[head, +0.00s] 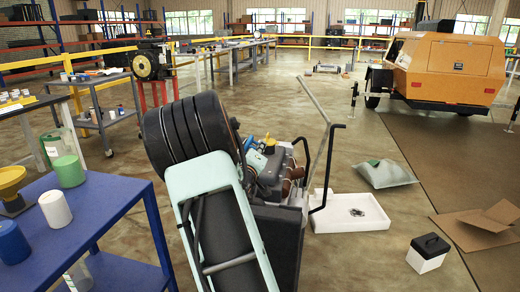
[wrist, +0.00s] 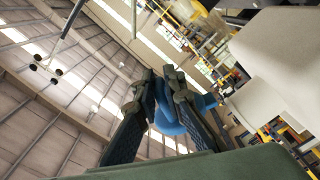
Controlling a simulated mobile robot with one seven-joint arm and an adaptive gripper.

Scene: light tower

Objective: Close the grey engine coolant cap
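In the head view, the engine (head: 268,172) stands low in the middle, with yellow and blue parts on top and brown parts at its right side. Its left side is hidden by a large body in the foreground. I cannot pick out the grey coolant cap in either view. In the wrist view, my gripper (wrist: 160,78) points up towards the roof and far hall.
A blue table (head: 105,200) with containers stands at left. A white tray (head: 350,222) lies right of the engine, near a grey bag (head: 385,174). A black-and-white box (head: 428,254) and open cardboard (head: 480,228) lie at right. An orange trailer (head: 447,68) stands behind.

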